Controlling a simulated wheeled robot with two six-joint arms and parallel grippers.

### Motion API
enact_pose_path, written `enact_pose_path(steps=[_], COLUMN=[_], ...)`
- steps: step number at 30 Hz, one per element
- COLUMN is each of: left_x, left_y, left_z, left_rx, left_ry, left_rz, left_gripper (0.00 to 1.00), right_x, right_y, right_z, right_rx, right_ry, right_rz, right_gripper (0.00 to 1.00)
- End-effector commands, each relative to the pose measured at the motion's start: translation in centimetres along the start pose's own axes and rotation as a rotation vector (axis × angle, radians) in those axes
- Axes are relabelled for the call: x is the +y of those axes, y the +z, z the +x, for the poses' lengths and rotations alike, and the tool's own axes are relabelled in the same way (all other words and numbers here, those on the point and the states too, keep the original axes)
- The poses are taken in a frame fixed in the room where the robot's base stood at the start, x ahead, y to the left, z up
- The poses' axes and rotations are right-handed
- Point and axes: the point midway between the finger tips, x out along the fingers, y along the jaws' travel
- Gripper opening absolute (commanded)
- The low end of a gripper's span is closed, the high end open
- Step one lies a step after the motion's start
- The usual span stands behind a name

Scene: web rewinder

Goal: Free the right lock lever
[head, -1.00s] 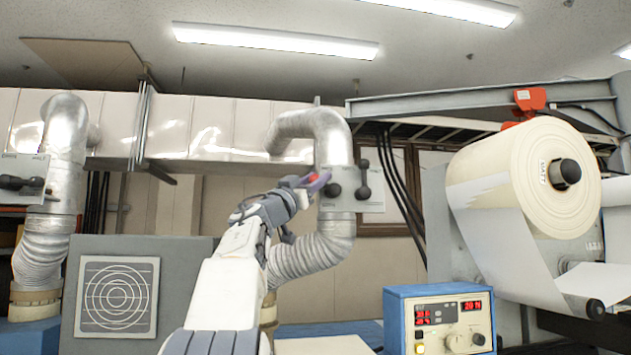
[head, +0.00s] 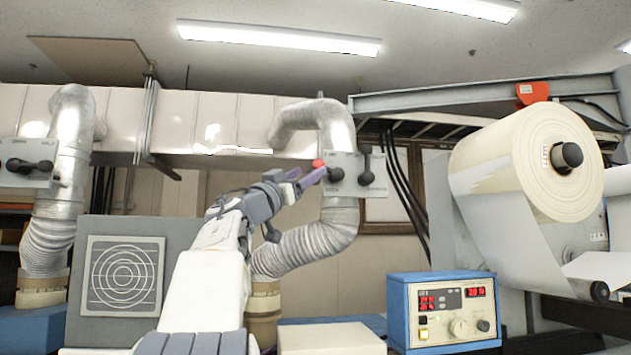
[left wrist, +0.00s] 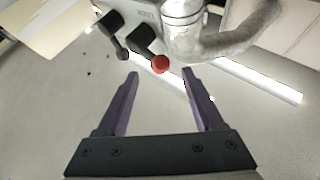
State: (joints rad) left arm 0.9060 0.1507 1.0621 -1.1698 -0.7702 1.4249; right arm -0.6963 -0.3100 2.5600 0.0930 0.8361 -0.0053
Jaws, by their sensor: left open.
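The right lock lever is on a light plate (head: 378,187) in front of the right silver duct. It has a dark round hub (head: 335,174) and a red ball end (head: 318,163) pointing to the left and slightly up. In the left wrist view the red ball (left wrist: 160,63) shows at the gap between the fingertips, apparently just past them. My left gripper (head: 304,177) is open, its purple fingers just left of and below the ball. They also show apart in the left wrist view (left wrist: 160,73). Contact cannot be told. My right gripper is not in view.
A black lever (head: 366,165) stands upright on the same plate, close right of the hub. A similar plate with dark levers (head: 22,167) is at the far left. A blue control box (head: 443,310) and a large paper roll (head: 535,165) are at the right.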

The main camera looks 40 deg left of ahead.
Motion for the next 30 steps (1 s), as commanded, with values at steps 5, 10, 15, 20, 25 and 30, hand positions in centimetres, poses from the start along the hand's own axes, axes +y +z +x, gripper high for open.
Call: enact_pose_path(steps=[5,10,15,20,25,30], left_x=[0.0,0.0,0.0,0.1,2.7,10.1], left_y=[0.3,0.1,0.0,0.1,2.1,8.3], left_z=[-3.1,-4.1,-4.1,-4.1,-2.9,-1.5], left_rx=[0.000,-0.001,-0.001,0.000,0.014,-0.044], left_ry=[-0.002,-0.001,0.000,0.000,-0.015,-0.063], left_rz=[0.003,0.001,0.001,0.000,-0.001,0.007], left_gripper=[0.69,0.69,0.69,0.67,0.67,0.67], right_x=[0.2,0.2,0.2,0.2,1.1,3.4], right_y=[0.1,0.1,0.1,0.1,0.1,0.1], right_z=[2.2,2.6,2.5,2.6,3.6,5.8], right_rx=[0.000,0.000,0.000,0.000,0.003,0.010], right_ry=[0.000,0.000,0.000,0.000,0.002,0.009], right_rz=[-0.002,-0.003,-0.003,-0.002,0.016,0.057], right_gripper=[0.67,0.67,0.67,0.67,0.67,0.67])
